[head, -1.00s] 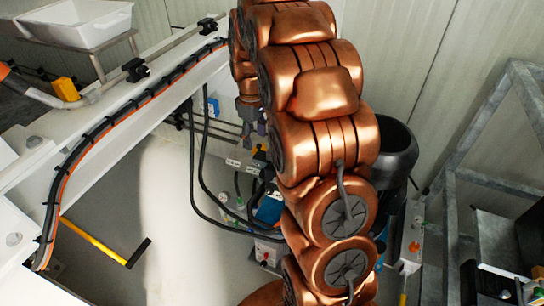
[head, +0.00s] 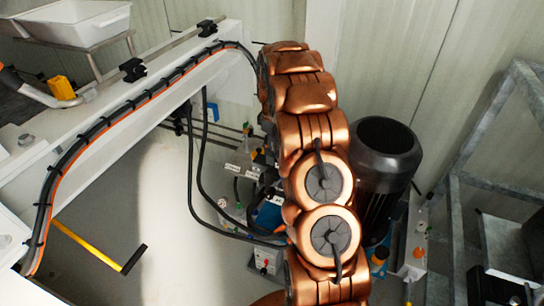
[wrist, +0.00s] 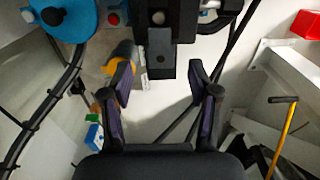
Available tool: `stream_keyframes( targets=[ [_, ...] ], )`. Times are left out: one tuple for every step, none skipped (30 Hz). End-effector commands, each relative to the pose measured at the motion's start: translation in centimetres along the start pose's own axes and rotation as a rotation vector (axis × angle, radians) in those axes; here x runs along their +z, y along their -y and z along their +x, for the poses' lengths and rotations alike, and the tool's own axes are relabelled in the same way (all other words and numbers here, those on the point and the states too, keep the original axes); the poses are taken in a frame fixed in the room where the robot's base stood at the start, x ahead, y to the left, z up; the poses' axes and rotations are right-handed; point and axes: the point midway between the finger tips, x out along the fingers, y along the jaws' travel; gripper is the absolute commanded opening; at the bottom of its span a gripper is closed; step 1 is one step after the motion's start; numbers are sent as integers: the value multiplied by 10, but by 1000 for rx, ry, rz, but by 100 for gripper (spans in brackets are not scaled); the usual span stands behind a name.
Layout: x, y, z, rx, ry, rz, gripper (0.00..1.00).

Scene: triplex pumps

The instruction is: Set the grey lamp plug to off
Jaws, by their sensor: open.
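I cannot pick out the grey lamp plug for sure in either view. A small grey box (head: 266,260) with red and dark controls sits low beside the pump unit in the head view. My gripper (wrist: 163,88) is open and empty in the wrist view, with its two dark fingers apart. A dark block (wrist: 160,50) with a small grey square on it lies just beyond the fingertips, between them in the picture. In the head view my arm hides most of the gripper.
A blue disc with a black knob (wrist: 66,18) is at the wrist view's upper left. Black cables (head: 191,170) hang left of my arm. A black motor (head: 386,160) and a metal frame (head: 455,230) stand on the right.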

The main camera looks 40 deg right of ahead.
Motion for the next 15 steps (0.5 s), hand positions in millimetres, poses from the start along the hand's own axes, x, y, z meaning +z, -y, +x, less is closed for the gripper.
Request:
stream_keyframes(
  targets=[
    [1, 1, 7, -4, 2, 1, 60],
    [1, 1, 12, -4, 3, 1, 60],
    [2, 2, 17, -5, 4, 1, 60],
    [2, 2, 22, -6, 5, 1, 60],
    [2, 2, 26, -5, 5, 0, 60],
    [2, 2, 32, -4, 4, 0, 60],
    [2, 1, 36, -3, 4, 0, 60],
    [1, 1, 40, -2, 3, 0, 60],
    [1, 1, 45, -2, 3, 0, 60],
    [1, 1, 49, -3, 3, 0, 60],
    [1, 1, 51, -3, 3, 0, 60],
    [1, 1, 55, -4, 3, 0, 60],
    [1, 1, 56, -4, 3, 0, 60],
    [1, 1, 57, -3, 3, 0, 60],
    [1, 1, 58, -3, 2, 1, 60]
  ],
)
